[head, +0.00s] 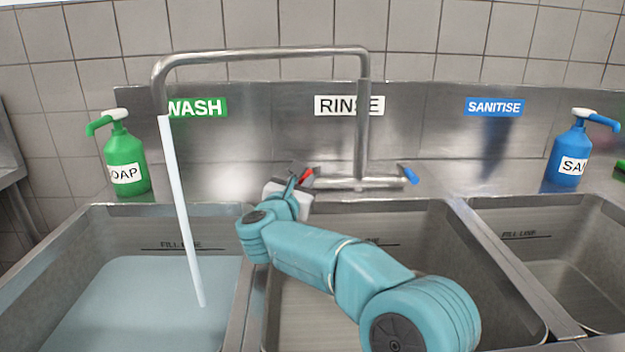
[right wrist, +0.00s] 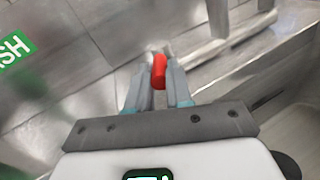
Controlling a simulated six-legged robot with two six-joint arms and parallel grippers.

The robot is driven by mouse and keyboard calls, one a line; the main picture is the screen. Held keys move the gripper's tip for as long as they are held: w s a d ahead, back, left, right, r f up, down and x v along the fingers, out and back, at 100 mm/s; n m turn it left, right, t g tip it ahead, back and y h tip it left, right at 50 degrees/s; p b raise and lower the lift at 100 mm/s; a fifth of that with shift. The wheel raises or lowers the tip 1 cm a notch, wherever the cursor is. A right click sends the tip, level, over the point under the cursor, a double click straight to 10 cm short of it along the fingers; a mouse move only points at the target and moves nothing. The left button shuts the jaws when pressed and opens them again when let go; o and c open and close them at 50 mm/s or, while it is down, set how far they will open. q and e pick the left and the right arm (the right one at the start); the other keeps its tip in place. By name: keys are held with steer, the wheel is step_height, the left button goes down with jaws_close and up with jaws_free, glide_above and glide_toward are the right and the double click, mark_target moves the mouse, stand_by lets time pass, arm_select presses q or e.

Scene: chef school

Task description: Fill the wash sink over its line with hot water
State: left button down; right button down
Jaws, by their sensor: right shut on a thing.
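The wash sink (head: 60,262) is at the left in the head view, under the green WASH sign (head: 197,107). Pale water (head: 140,300) lies in it, its surface below the FILL LINE mark (head: 180,246) on the back wall. The faucet spout (head: 260,54) is swung over this sink and a white stream (head: 180,210) runs from it into the water. My right gripper (head: 302,178) is at the red hot tap handle (head: 307,175). In the right wrist view its fingers are shut on the red handle (right wrist: 159,70). My left gripper is not in view.
The rinse sink (head: 440,235) is in the middle, partly hidden by my right arm. The sanitise sink (head: 590,235) is at the right. A blue tap handle (head: 410,174) is right of the faucet. A green soap bottle (head: 126,158) and a blue sanitiser bottle (head: 569,157) stand behind.

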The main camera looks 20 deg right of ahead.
steer(key=shift+r, duration=0.2)
steer(key=c, duration=1)
jaws_free()
steer(key=shift+f, duration=0.1)
steer(key=shift+c, duration=0.2)
steer(key=b+v, duration=0.1)
steer(key=v, duration=1.5)
steer(key=shift+a+b, duration=0.15)
steer(key=shift+b, duration=0.15)
